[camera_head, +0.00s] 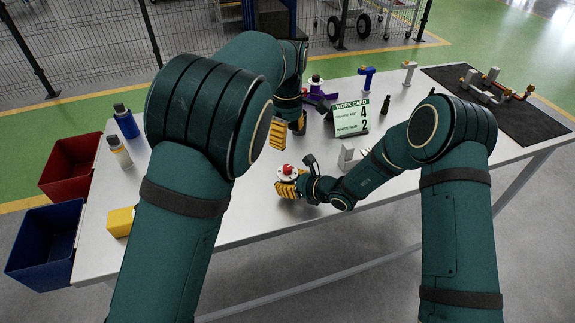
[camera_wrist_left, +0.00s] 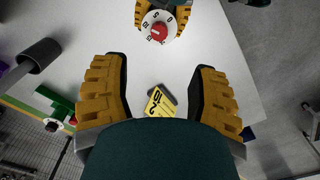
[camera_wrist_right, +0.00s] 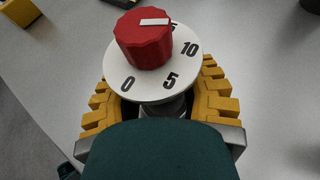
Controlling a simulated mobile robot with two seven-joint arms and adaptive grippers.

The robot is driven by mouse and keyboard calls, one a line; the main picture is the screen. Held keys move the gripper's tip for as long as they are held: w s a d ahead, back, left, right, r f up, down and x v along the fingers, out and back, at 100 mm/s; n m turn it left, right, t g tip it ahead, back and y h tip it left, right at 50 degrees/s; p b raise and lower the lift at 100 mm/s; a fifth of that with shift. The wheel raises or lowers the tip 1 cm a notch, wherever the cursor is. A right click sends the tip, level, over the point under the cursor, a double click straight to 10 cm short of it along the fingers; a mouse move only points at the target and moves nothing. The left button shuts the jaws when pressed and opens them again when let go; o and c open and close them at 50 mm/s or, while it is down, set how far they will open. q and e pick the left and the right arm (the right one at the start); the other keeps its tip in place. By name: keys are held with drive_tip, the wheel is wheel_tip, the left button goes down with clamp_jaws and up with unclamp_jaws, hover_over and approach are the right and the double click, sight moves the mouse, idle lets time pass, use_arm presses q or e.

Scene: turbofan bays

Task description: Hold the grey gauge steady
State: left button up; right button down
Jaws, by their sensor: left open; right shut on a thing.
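The gauge has a white dial (camera_wrist_right: 150,90) marked 0, 5, 10 and up, a red knob (camera_wrist_right: 144,38) on top and a grey body (camera_wrist_right: 166,107) below. My right gripper (camera_head: 287,187) is shut around the grey body, and the dial faces up. The white line on the knob points near the partly hidden last number. In the left wrist view, the dial (camera_wrist_left: 152,36) is beyond my left fingertips. My left gripper (camera_head: 287,130) is open, apart from the gauge, with its fingers (camera_wrist_left: 157,90) spread. The gauge's underside is hidden.
A work card (camera_head: 351,118) stands behind my right arm. A purple item (camera_head: 316,94), a blue-handled tool (camera_head: 366,78) and a black mat (camera_head: 500,95) lie farther back. Bottles (camera_head: 126,121), a yellow block (camera_head: 120,221), a red bin (camera_head: 68,167) and a blue bin (camera_head: 45,245) are left.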

sight(288, 167)
use_arm(q)
wheel_tip(288, 167, down, 12)
drive_tip(key=m, duration=0.8)
drive_tip(key=shift+c, duration=0.2)
clamp_jaws()
